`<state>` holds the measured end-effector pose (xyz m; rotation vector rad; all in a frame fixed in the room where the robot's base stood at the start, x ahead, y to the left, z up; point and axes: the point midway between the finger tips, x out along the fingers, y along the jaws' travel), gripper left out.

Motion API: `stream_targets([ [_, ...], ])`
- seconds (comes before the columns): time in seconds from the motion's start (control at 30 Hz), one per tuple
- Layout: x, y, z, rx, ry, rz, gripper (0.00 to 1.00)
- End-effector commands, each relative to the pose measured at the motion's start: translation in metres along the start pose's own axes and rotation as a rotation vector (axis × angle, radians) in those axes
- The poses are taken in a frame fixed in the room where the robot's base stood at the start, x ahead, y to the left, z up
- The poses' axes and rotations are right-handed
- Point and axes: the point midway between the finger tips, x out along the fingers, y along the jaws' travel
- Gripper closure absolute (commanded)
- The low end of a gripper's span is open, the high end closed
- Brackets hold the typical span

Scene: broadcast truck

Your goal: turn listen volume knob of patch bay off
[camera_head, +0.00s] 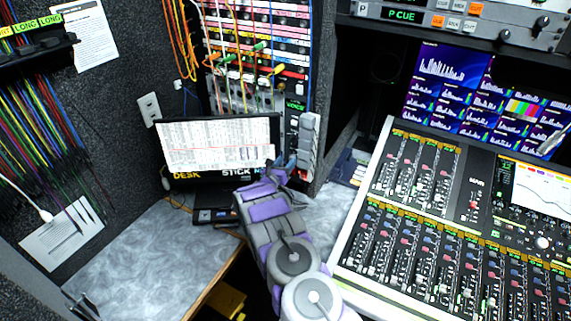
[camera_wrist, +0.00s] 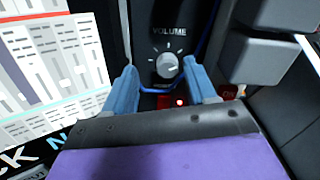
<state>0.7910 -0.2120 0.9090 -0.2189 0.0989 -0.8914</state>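The volume knob (camera_wrist: 167,65) is a light grey round knob on a black panel, under the word VOLUME with white marks around it. In the wrist view my gripper (camera_wrist: 163,82) is open, one blue finger to the left of the knob and one to the right. Both fingers look apart from the knob. In the head view my gripper (camera_head: 283,168) is at the lower right of the patch bay (camera_head: 250,60), beside the monitor. I cannot make out the knob's contact or exact pointer angle.
A monitor (camera_head: 218,145) stands left of my gripper on the grey desk (camera_head: 150,250). Grey block-like parts (camera_wrist: 275,45) are close at the right in the wrist view. A red light (camera_wrist: 180,102) glows below the knob. A mixing console (camera_head: 440,220) fills the right side.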

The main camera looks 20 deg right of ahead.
Motion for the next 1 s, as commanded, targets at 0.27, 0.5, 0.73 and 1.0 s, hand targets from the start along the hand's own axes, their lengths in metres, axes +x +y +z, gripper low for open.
stream_targets([
  [0.27,0.007,-0.013,-0.003,0.004,0.007,-0.023,0.72],
  [0.5,-0.001,-0.01,0.002,0.0,-0.004,-0.026,0.95],
  [0.73,-0.004,-0.01,0.004,0.001,-0.007,-0.023,1.0],
  [1.0,-0.004,-0.008,0.005,0.0,-0.008,-0.02,1.0],
])
